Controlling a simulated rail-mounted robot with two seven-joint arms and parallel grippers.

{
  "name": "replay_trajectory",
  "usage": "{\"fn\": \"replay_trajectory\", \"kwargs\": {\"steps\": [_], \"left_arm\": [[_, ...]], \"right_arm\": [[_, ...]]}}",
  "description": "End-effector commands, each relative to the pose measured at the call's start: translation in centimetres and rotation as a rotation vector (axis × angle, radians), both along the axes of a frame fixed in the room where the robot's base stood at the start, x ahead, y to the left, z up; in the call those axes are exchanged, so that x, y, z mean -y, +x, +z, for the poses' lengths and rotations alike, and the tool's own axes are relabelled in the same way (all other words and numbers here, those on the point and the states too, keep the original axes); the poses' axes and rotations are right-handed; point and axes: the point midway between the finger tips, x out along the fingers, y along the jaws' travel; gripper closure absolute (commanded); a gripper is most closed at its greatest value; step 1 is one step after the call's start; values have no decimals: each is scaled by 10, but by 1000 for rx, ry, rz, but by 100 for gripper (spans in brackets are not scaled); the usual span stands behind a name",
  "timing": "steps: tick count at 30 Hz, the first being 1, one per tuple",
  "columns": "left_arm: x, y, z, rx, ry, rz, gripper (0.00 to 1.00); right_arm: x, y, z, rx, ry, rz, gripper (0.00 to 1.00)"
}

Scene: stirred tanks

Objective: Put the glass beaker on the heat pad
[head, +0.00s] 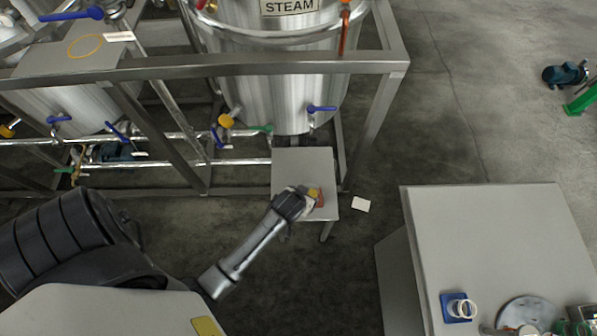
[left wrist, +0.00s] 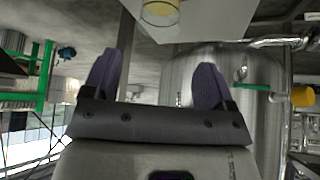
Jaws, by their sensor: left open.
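A glass beaker with yellow liquid (left wrist: 161,12) stands on the small grey table (left wrist: 215,15) at the top edge of the left wrist view, partly cut off. In the head view a small yellow and orange-red patch shows at my left gripper (head: 311,199), over the small table (head: 302,163); the beaker's outline is unclear there. In the left wrist view my left gripper (left wrist: 155,85) has its two purple fingers wide apart with nothing between them. The beaker is beyond the fingertips, apart from them. I cannot clearly identify the heat pad. My right gripper is not in view.
A large steel tank (head: 285,100) and its frame (head: 210,66) stand behind the small table. A grey cabinet (head: 490,235) at the right bears a blue square item with a white ring (head: 459,308) and a round grey disc (head: 525,312).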

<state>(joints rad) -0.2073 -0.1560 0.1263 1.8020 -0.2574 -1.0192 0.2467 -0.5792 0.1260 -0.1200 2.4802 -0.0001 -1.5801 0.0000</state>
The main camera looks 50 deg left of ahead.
Motion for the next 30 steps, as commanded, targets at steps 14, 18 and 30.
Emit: {"fn": "replay_trajectory", "kwargs": {"steps": [14,18,30], "left_arm": [[8,-79,61,-118,31,-215,21],[23,-124,93,-189,25,-363,21],[42,-173,127,-266,7,-529,21]], "right_arm": [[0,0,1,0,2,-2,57],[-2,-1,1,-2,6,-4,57],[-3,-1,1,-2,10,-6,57]]}}
